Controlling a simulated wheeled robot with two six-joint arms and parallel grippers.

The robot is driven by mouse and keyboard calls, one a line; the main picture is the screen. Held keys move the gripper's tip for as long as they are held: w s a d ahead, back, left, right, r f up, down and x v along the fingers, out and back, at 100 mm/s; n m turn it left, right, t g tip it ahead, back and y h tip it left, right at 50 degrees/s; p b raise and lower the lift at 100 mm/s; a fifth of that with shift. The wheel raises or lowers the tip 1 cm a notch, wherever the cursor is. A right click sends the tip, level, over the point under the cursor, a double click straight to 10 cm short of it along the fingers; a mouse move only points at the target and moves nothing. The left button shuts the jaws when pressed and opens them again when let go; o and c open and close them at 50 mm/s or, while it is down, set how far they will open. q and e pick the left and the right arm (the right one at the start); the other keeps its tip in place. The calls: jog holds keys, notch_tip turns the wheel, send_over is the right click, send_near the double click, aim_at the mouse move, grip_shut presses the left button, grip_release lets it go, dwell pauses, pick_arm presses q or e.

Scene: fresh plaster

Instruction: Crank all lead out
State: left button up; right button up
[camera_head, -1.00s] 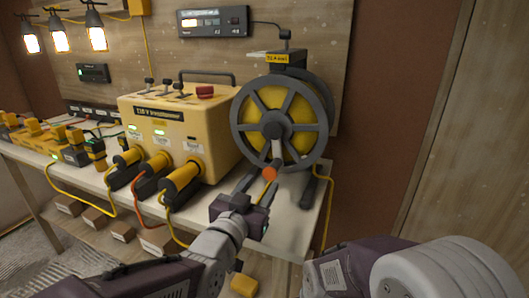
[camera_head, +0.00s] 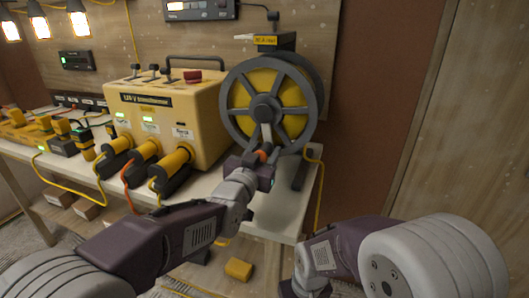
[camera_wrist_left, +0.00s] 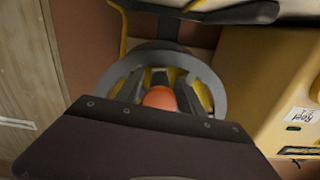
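The cable reel (camera_head: 268,105) stands at the bench's right end, with grey spoked rims and yellow lead (camera_head: 290,128) wound inside. Its crank arm points down from the hub to an orange knob (camera_head: 262,156). My left gripper (camera_head: 258,163) is at the knob, in front of the reel. In the left wrist view, the knob (camera_wrist_left: 160,98) shows just beyond the gripper's dark body, with the reel's rim behind it. Yellow cable hangs at the bench's right edge (camera_head: 319,190).
A yellow transformer box (camera_head: 165,115) with plugged-in connectors stands left of the reel. A meter display (camera_head: 200,10) is on the board behind. A yellow block (camera_head: 239,268) lies below the bench front. My right forearm is at lower right, clear of the bench.

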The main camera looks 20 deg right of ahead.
pick_arm(q)
grip_shut()
dwell(1.2)
